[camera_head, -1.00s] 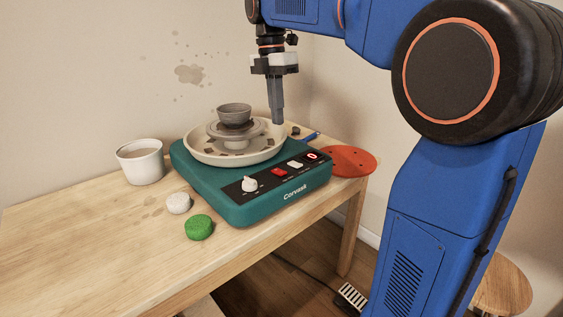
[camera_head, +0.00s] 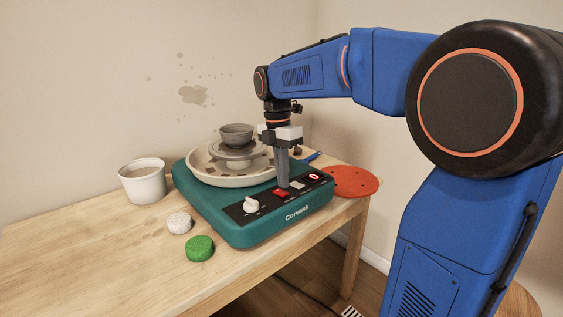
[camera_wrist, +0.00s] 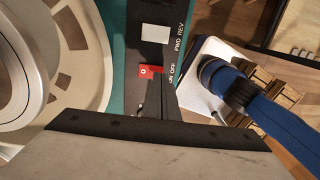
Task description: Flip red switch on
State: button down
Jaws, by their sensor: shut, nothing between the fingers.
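The red switch (camera_head: 280,192) is on the black front panel of the teal pottery wheel (camera_head: 240,228), between the white knob and a white switch.
The white knob (camera_head: 251,205) and white switch (camera_head: 298,184) flank the red switch. A grey bowl (camera_head: 236,134) stands on the wheel head inside the cream basin (camera_head: 200,176). A white cup (camera_head: 143,185), white and green round pieces (camera_head: 200,248) and a red disc (camera_head: 352,181) lie around the wheel.

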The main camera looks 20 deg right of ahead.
jog(key=shift+s+f, duration=0.1)
jog(key=shift+f, duration=0.8)
jog(key=shift+s+f, duration=0.1)
jog(key=shift+f, duration=0.1)
jog(key=shift+w+r, duration=0.1)
jog(key=shift+w, duration=0.1)
jog(key=shift+w+a+r, duration=0.15)
jog(key=shift+w+a, duration=0.05)
jog(key=shift+w, duration=0.35)
